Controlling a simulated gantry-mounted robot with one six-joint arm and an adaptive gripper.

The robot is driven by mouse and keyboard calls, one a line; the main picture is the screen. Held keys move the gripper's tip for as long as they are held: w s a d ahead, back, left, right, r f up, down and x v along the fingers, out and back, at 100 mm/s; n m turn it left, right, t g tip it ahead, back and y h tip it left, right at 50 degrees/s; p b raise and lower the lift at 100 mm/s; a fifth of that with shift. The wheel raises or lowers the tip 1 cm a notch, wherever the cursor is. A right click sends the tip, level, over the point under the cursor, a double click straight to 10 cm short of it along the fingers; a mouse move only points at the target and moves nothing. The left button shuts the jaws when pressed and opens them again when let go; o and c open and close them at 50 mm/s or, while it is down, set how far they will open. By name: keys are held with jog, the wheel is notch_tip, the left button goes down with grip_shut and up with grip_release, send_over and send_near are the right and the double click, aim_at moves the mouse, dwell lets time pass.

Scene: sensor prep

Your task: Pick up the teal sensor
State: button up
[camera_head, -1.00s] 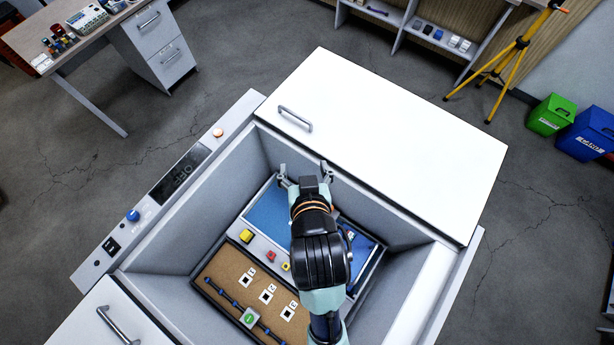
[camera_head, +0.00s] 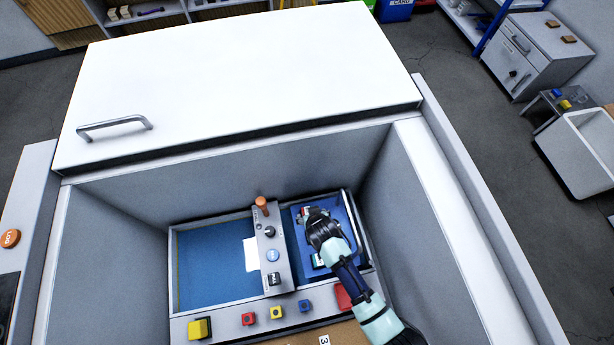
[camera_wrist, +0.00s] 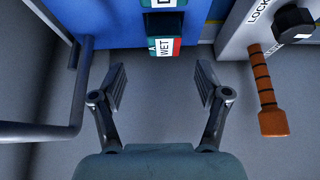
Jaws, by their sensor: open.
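A white label, partly cut off, sits above the teal.
An orange-handled lever (camera_head: 262,206) stands on a grey control strip (camera_head: 279,292) left of my gripper; it also shows in the wrist view (camera_wrist: 267,95). A grey bar (camera_wrist: 78,90) runs left of my fingers. Bin walls (camera_head: 405,205) surround the work area. A blue tray (camera_head: 208,275) is left.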

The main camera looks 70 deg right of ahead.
jog(key=shift+b+x, duration=0.65)
jog(key=shift+x, duration=0.75)
jog(key=b+x, duration=0.3)
jog(key=x, duration=0.2)
jog(key=shift+w+a+f+b, duration=0.1)
jog(key=shift+w+a+b, duration=0.05)
jog(key=shift+w+b, duration=0.15)
jog(key=shift+s, duration=0.1)
jog(key=c, duration=1.3)
jog(key=shift+c, duration=0.2)
notch_tip(320, 180, up, 20)
jog(key=p, duration=0.9)
jog(key=shift+p, duration=0.4)
